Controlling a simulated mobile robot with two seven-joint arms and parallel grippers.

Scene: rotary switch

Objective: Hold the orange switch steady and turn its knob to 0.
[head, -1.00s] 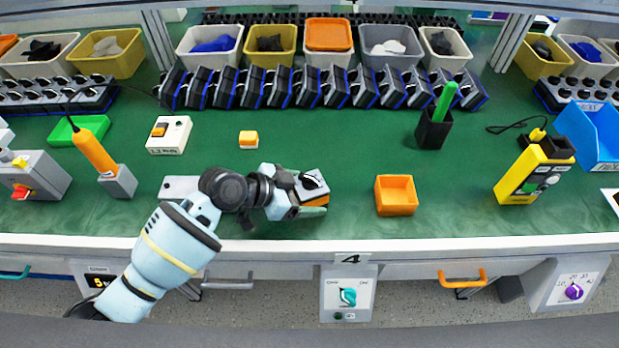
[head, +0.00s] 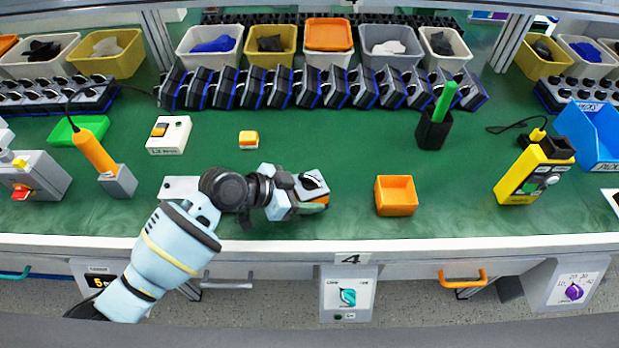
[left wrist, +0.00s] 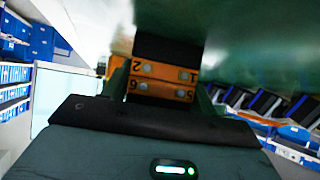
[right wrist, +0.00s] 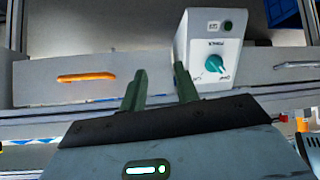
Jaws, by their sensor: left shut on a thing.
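The orange switch (head: 322,197) is at the middle of the green bench, with a grey top plate and a black knob (head: 311,180) facing up. My left gripper (head: 308,198) is shut on its orange body, close above the bench top. In the left wrist view the orange body (left wrist: 165,79), with terminal numbers on it, sits between the fingers. The knob is hidden there, and its exact setting is too small to read in the head view. My right gripper (right wrist: 160,88) is open and empty in the right wrist view, its fingers apart. It is outside the head view.
An empty orange bin (head: 396,196) stands right of the switch, with clear bench between. A small orange-and-white block (head: 249,140) lies behind. A yellow device (head: 530,175) stands at the right. A panel with a teal knob (head: 348,296) hangs on the bench front.

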